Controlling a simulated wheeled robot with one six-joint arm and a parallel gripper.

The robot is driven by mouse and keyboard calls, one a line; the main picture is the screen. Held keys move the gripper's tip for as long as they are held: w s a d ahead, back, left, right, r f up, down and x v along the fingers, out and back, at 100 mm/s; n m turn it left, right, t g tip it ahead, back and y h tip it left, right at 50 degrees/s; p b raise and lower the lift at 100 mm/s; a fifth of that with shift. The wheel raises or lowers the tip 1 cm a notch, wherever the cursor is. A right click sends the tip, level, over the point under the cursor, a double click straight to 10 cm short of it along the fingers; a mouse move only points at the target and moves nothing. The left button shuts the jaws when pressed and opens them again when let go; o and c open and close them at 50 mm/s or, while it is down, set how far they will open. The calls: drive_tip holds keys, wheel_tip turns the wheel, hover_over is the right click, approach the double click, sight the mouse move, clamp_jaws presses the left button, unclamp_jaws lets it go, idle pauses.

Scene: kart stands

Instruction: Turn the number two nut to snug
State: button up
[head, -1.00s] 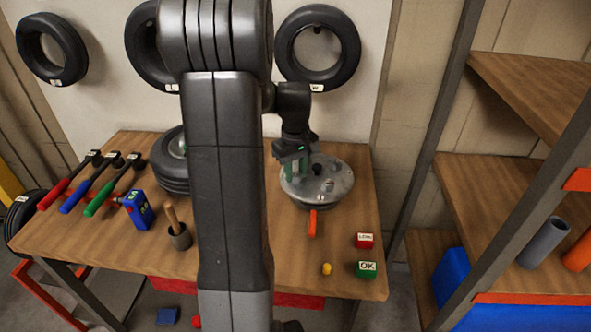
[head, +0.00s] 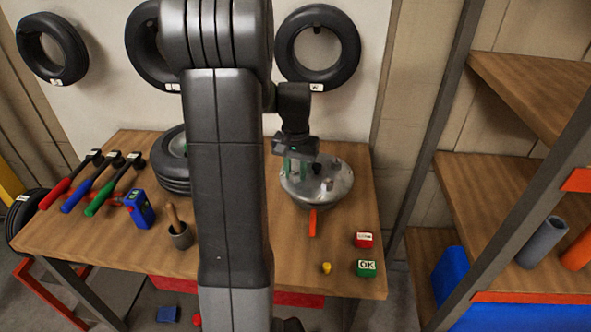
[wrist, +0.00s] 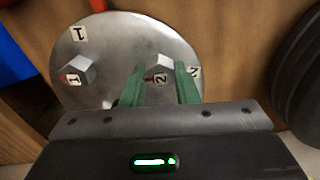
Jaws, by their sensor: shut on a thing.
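The round metal plate (head: 336,189) lies on the bench, right of my arm; it fills the upper left of the wrist view (wrist: 120,35). The nut marked 2 (wrist: 163,66) is a grey hex nut with a small red mark beside its label. My gripper (wrist: 162,84) has its two green fingers on either side of this nut and is shut on it. In the head view my gripper (head: 298,168) points down at the plate's left part. The nut marked 1 (wrist: 80,70) stands apart to the left, also with a red mark.
An orange handle (head: 312,222) sticks out from the plate's front. A red block (head: 364,240), a green OK block (head: 367,269) and a small yellow piece (head: 326,268) lie at the front right. Several tools and a tyre (head: 172,163) occupy the left.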

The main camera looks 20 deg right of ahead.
sight(296, 173)
drive_tip(key=shift+m, duration=0.6)
drive_tip(key=o, duration=1)
wheel_tip(296, 173, up, 14)
drive_tip(key=shift+f, duration=0.15)
wheel_tip(296, 173, down, 14)
drive_tip(key=shift+r, duration=0.1)
idle(0.6)
